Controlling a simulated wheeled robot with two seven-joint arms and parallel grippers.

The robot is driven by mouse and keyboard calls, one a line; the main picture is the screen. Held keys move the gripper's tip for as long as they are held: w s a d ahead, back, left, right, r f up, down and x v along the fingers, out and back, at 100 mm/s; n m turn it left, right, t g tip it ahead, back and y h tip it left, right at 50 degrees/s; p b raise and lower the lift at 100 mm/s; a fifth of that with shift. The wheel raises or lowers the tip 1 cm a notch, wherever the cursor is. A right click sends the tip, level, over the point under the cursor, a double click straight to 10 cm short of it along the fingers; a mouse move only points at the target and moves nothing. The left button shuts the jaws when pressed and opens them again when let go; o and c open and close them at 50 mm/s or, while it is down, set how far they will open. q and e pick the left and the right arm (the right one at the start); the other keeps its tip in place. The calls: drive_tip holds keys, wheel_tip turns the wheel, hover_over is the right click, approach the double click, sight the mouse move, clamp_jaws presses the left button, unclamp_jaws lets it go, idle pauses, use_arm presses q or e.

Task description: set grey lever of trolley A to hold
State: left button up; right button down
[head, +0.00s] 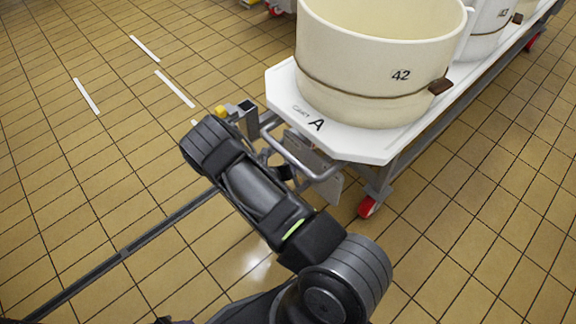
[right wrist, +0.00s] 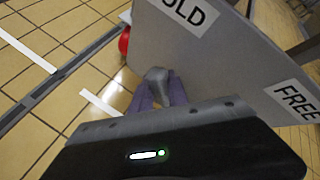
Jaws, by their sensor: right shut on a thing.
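Trolley A (head: 350,146) has a white top marked A and a grey metal frame, and it stands at upper right in the head view. A grey plate (head: 327,188) hangs at its near end. In the right wrist view this plate (right wrist: 225,55) carries a partly cut-off label ending in "OLD" and a label "FREE". My right gripper (right wrist: 157,92) is shut on the grey lever (right wrist: 157,75), whose rounded end shows between the fingers near the plate's edge. The lever's pivot is hidden, so its exact setting cannot be told. My left gripper is out of view.
A cream vat marked 42 (head: 365,60) stands on the trolley, with vat 43 (head: 488,18) behind it. A bent metal handle (head: 300,160) juts from the trolley's end. A red caster (head: 368,207) is below. The tiled floor at left is open, with white strips (head: 86,96).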

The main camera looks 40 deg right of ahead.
drive_tip(key=shift+f, duration=0.1)
drive_tip(key=c, duration=1.6)
unclamp_jaws()
drive_tip(key=shift+w, duration=0.1)
drive_tip(key=shift+o, duration=0.2)
drive_tip(key=shift+a+r, duration=0.25)
drive_tip(key=p+v, duration=0.2)
drive_tip(key=v, duration=0.5)
drive_tip(key=shift+a+f, duration=0.1)
drive_tip(key=shift+a, duration=0.05)
